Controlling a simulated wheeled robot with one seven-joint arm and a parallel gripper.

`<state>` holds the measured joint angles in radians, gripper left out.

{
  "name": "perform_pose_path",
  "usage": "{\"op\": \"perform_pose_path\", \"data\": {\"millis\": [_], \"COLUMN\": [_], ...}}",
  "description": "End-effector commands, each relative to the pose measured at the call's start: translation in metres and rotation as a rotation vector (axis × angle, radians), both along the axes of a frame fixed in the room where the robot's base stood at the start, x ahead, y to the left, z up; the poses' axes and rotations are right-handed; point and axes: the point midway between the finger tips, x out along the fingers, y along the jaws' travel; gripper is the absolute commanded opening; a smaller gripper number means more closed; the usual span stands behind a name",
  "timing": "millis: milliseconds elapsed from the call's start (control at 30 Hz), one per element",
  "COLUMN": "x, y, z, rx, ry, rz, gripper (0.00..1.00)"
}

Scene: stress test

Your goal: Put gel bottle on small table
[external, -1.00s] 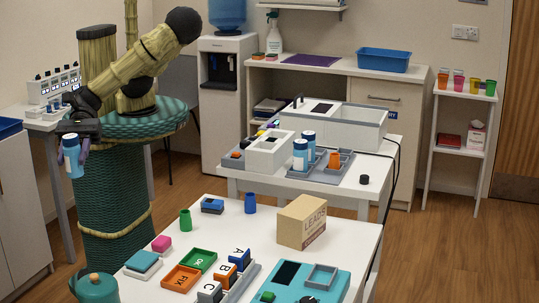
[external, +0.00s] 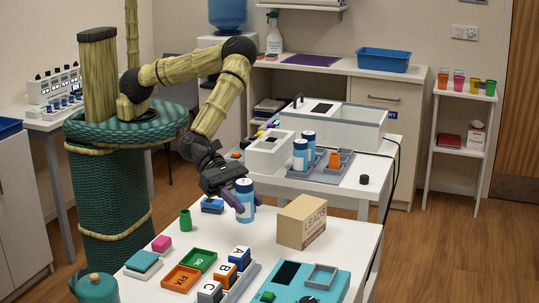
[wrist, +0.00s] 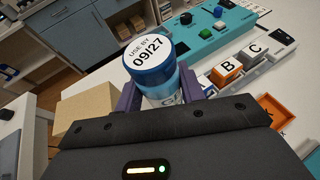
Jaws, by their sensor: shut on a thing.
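My gripper (external: 240,208) is shut on a blue and white bottle (external: 246,191), with one purple finger on each side. The bottle is upright or nearly so over the back part of the white front table (external: 215,262). I cannot tell whether its base touches the top. In the wrist view the bottle's round white lid label (wrist: 147,50) reads "USE BY 09/27", and the purple fingers (wrist: 160,95) flank its body. No name label marks which table is the small one. A narrow white stand (external: 459,150) is at the far right.
A cardboard box (external: 302,221) stands just right of the bottle. A blue-black block (external: 212,205) and green cup (external: 185,220) are left of it. Trays and lettered blocks (external: 226,272) and a teal device (external: 300,283) fill the front. Two similar bottles (external: 301,153) stand on the table behind.

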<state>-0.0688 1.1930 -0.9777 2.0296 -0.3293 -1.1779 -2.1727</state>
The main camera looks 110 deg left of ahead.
Motion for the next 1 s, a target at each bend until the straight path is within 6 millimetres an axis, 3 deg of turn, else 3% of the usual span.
{"op": "perform_pose_path", "data": {"millis": [133, 500, 800, 1000], "x": [0.015, 0.015, 0.014, 0.016], "y": [0.016, 0.017, 0.016, 0.017], "z": [-0.006, -0.01, -0.057, -0.069], "rx": [-0.001, 0.0, 0.001, 0.0], "ry": [-0.002, 0.0, 0.002, -0.001], "rz": [0.033, 0.034, 0.032, 0.034], "gripper": [0.1, 0.1, 0.1, 0.1]}}
